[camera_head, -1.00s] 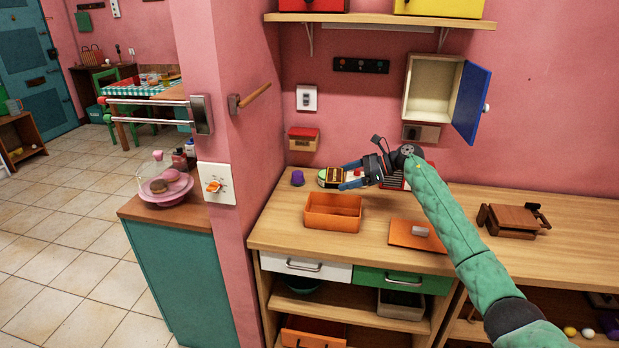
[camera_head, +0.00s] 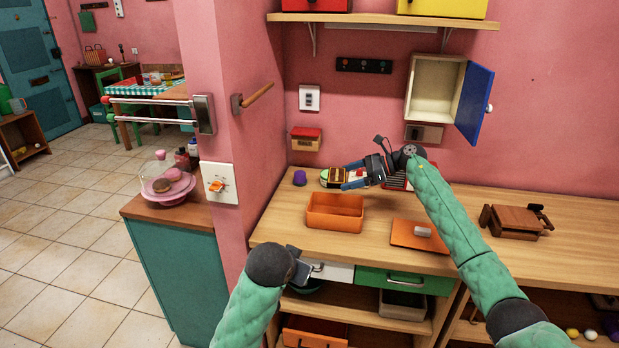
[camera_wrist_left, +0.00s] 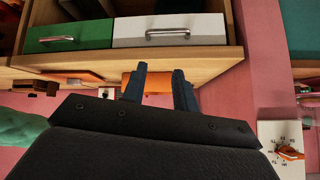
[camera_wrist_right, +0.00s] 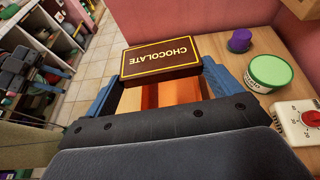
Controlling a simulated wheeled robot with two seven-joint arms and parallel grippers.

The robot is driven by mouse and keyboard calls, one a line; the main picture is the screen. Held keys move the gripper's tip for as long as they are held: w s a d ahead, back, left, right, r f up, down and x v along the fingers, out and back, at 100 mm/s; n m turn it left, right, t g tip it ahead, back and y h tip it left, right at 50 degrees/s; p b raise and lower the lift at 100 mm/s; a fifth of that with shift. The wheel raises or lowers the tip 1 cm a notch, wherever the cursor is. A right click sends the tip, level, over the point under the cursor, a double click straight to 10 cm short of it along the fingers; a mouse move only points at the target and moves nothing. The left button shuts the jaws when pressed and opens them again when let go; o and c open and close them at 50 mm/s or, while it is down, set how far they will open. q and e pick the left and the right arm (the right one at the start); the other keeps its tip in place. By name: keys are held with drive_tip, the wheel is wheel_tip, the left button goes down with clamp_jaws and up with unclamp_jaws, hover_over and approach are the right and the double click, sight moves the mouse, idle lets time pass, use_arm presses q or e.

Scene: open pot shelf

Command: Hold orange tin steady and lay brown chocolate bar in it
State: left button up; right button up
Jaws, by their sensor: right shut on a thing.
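The orange tin (camera_head: 335,211) stands open and empty-looking on the wooden counter, with its orange lid (camera_head: 405,237) lying to its right. My right gripper (camera_head: 350,180) is shut on the brown chocolate bar (camera_wrist_right: 160,58), held by its sides above the counter, behind the tin in the head view. The bar (camera_head: 334,177) is partly covered by the fingers there. My left gripper (camera_wrist_left: 159,84) is open and empty, in front of the drawers. The tin (camera_wrist_left: 158,83) shows beyond and between its fingers. In the head view the left fingers are mostly hidden.
A purple cup (camera_wrist_right: 239,40) and a green-lidded tub (camera_wrist_right: 270,73) stand at the back of the counter. A white drawer (camera_head: 330,272) and a green drawer (camera_head: 404,281) are under its front edge. A brown wooden stand (camera_head: 516,221) is on the right.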

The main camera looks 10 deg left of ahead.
use_arm(q)
drive_tip(key=w+d+r+m+t, duration=0.1)
drive_tip(key=w+d+r+m, duration=0.2)
drive_tip(key=w+r, duration=0.8)
drive_tip(key=w+d+r+m, duration=0.2)
drive_tip(key=w+d+r, duration=0.2)
drive_tip(key=w+r, duration=0.8)
drive_tip(key=m+g+y, duration=0.1)
drive_tip(key=m+g, duration=0.9)
drive_tip(key=m, duration=1.4)
hover_over(309, 207)
drive_tip(key=w, duration=0.2)
wheel_tip(309, 207, down, 16)
drive_tip(key=shift+r, duration=0.1)
drive_tip(key=m, duration=0.3)
drive_tip(key=shift+a, duration=0.1)
wheel_tip(309, 207, down, 12)
